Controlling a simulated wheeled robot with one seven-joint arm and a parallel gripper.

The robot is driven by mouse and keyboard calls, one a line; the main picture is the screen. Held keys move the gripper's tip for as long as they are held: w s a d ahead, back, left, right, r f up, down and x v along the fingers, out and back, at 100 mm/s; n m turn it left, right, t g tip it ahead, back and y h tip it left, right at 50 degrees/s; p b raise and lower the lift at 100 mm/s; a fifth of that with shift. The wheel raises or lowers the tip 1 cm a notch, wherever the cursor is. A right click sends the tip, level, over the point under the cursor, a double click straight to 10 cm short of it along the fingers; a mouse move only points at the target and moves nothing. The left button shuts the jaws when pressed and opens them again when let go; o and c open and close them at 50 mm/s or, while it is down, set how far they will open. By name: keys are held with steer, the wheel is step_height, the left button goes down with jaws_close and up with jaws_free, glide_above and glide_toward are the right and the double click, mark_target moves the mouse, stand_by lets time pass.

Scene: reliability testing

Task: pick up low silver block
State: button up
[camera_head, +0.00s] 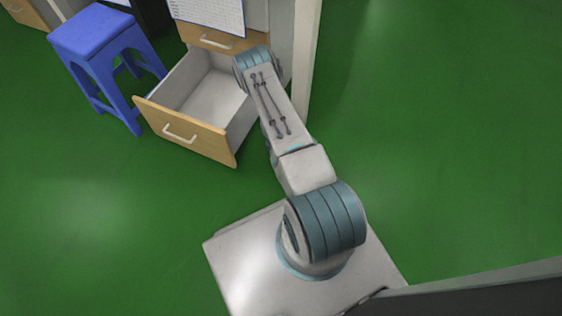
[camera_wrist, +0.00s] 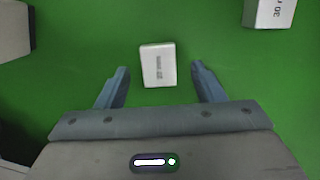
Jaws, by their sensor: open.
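I cannot tell how far below the fingertips the block lies. In the head view neither the block nor my gripper shows; my arm reaches past the open drawer toward the cabinet.
Another pale box (camera_wrist: 273,12) with print is at the wrist view's top right. In the head view a wooden-fronted drawer (camera_head: 183,132) stands open and looks empty, with a blue stool (camera_head: 95,35) to its left. The green floor (camera_head: 440,130) at right is clear.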

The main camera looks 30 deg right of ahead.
step_height(320, 180, down, 2)
steer(key=shift+d+f, duration=0.1)
steer(key=c, duration=1.1)
steer(key=shift+r, duration=0.2)
